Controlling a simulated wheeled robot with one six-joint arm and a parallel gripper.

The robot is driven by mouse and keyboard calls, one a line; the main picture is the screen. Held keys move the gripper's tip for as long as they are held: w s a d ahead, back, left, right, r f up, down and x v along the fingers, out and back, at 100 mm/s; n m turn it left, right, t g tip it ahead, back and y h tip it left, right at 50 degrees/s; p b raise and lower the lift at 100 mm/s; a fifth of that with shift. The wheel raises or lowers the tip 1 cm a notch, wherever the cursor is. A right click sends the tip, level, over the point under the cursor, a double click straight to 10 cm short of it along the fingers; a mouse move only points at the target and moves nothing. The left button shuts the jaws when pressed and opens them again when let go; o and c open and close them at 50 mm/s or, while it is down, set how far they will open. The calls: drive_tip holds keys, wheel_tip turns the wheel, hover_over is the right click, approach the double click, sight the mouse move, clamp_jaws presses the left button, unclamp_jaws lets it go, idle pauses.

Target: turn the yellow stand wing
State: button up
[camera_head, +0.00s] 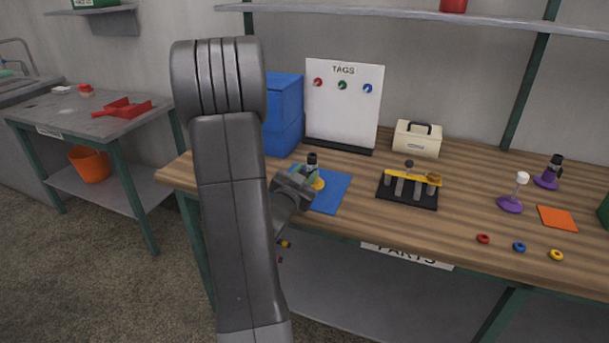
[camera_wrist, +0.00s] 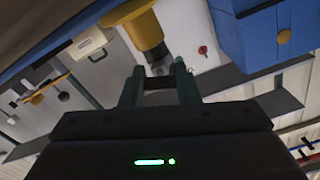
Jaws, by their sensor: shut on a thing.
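The yellow stand (camera_head: 319,184) with a dark top (camera_head: 312,159) is on the blue mat (camera_head: 335,188), partly hidden by my gripper. My gripper (camera_head: 308,180) reaches it from the left front, low over the mat. In the wrist view the yellow stand (camera_wrist: 148,32) comes close to my gripper's fingertips (camera_wrist: 160,72). The two greenish fingers are around a small grey part at the stand's end, which seems to be its wing. The wing is too small and covered to show its angle clearly.
A blue box (camera_head: 283,115) and a white TAGS board (camera_head: 343,100) stand behind. A black rack with a yellow bar (camera_head: 412,180) is to the right. Two purple stands (camera_head: 510,204) (camera_head: 546,181) and several rings are farther right. The wood between them is clear.

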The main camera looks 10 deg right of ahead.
drive_tip(key=shift+f+b, duration=0.15)
drive_tip(key=shift+b, duration=0.3)
drive_tip(key=shift+m+b, duration=0.8)
drive_tip(key=shift+b, duration=0.15)
drive_tip(key=m+b, duration=0.2)
drive_tip(key=b, duration=0.1)
drive_tip(key=shift+f+b, duration=0.15)
drive_tip(key=shift+b, duration=0.15)
drive_tip(key=m+b, duration=0.4)
drive_tip(key=shift+r+m+b, duration=0.25)
drive_tip(key=shift+m+b, duration=0.35)
drive_tip(key=shift+b, duration=0.1)
drive_tip(key=o, duration=1)
